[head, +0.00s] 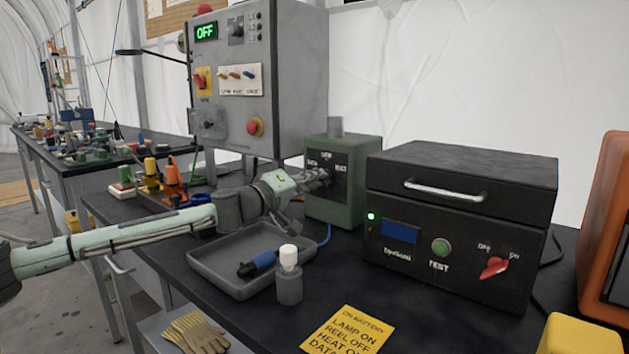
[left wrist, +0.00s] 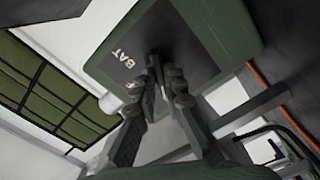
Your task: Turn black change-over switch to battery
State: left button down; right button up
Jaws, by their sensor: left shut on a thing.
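The change-over switch box (head: 340,207) is a green box on the dark bench in the middle of the head view, with a black face plate lettered OFF at the top and BAT at the right. The box (left wrist: 225,32) also fills the top of the left wrist view, with BAT readable. My left gripper (head: 322,178) is at the face plate. In the left wrist view its fingers (left wrist: 165,78) are closed together around the black switch handle (left wrist: 155,60). The fingers hide most of the handle, so its exact pointing is hard to tell. My right gripper is not in view.
A black test unit (head: 450,220) stands right of the box. A grey tray (head: 215,266) with a blue-and-black tool (head: 262,264) lies in front, below my left arm. A grey bottle with a white cap (head: 289,280) stands beside it. A grey control panel (head: 270,80) rises behind.

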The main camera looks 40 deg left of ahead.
pick_arm(q)
jog(key=shift+m, duration=0.3)
jog(key=m+p, duration=0.3)
jog(key=m, duration=2)
jog(key=shift+r, duration=0.1)
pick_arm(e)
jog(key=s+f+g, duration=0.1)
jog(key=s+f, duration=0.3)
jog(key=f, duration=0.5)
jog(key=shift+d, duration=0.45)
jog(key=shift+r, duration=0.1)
